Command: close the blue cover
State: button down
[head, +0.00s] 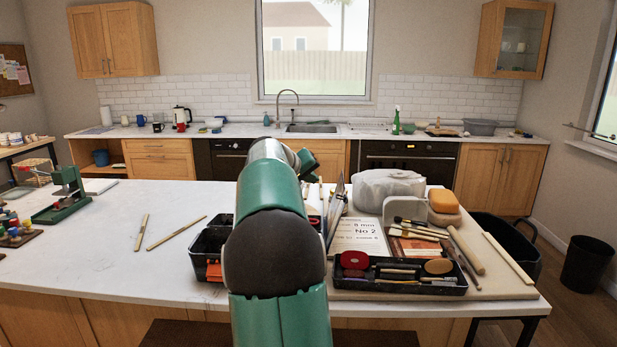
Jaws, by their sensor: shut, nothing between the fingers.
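A thin panel (336,207) stands tilted upright just right of my arm, seen nearly edge-on. It looks grey-blue and may be the blue cover, standing open. A black compartment box (210,243) shows left of my arm, with an orange item in it; its middle is hidden behind my arm. My gripper (308,162) is at the far end of the arm, beyond the box and panel. It is small and partly hidden by the arm, shut and empty. I cannot tell its exact distance from the panel.
A black tray of tools (400,288) stands at the front right. Behind it are a printed card (360,237), brushes, a rolling pin (466,251) and a wrapped clay lump (385,187). Two wooden sticks (174,233) lie left. The white counter (110,258) is mostly clear there.

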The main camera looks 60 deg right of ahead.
jog(key=s+d+f, duration=0.3)
jog(key=d+f, duration=0.2)
jog(key=shift+s+d+f, duration=0.15)
jog(key=shift+f, duration=0.05)
jog(key=shift+f, duration=0.1)
jog(key=shift+s+d, duration=0.1)
jog(key=s+d+f+m+t+y, duration=0.2)
jog(key=s+d+f+t, duration=0.1)
jog(key=s, duration=0.3)
jog(key=s+d+f+m+t+y, duration=0.1)
jog(key=s+d+f+m+t, duration=0.15)
jog(key=s, duration=0.45)
jog(key=s+d+f+t+y, duration=0.1)
jog(key=s+f, duration=0.1)
jog(key=f, duration=0.1)
jog(key=s+d+f+m+t, duration=0.1)
jog(key=f+t, duration=0.1)
jog(key=f, duration=0.2)
jog(key=s+d+f+m+t+y, duration=0.1)
jog(key=s+d+f, duration=0.1)
jog(key=f, duration=0.1)
jog(key=shift+s+f+y, duration=0.25)
jog(key=shift+s+y, duration=0.05)
jog(key=shift+s, duration=0.05)
jog(key=shift+s+f+t, duration=0.15)
jog(key=shift+f+t, duration=0.3)
jog(key=shift+f, duration=0.2)
